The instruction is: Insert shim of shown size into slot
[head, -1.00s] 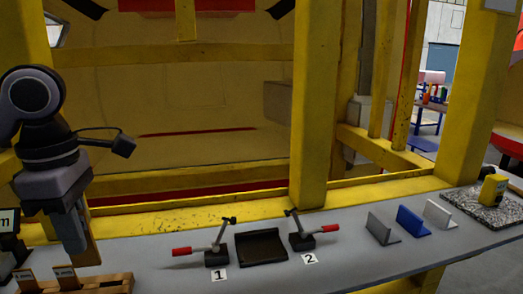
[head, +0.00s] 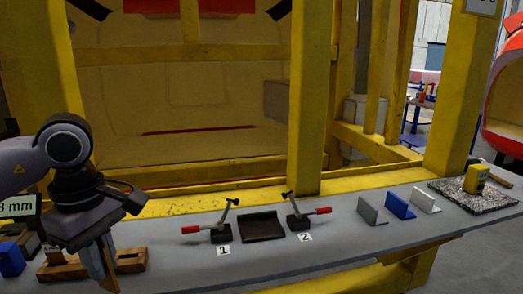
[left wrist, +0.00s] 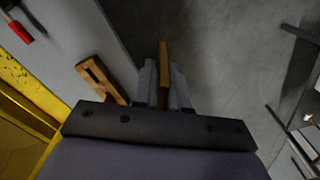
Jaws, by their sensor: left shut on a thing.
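My left gripper (head: 106,272) is in front of the slotted wooden rack (head: 130,262) at the lower left of the head view. In the left wrist view its fingers (left wrist: 165,88) are shut on a thin wooden shim (left wrist: 164,58), which stands edge-on between them. The shim's size label cannot be read. A sign (head: 17,207) at the left edge reads "8 mm", partly cut off. A dark shallow tray-like fixture (head: 262,226) lies between two toggle clamps with red handles, marked 1 (head: 222,234) and 2 (head: 299,221). My right gripper is not in view.
Grey, blue and white angled brackets (head: 399,205) stand right of clamp 2. A yellow object (head: 475,180) sits on a speckled slab (head: 446,190). A blue block (head: 12,260) is at far left. A yellow post (head: 310,110) rises behind the bench. Bare bench lies between rack and clamp 1.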

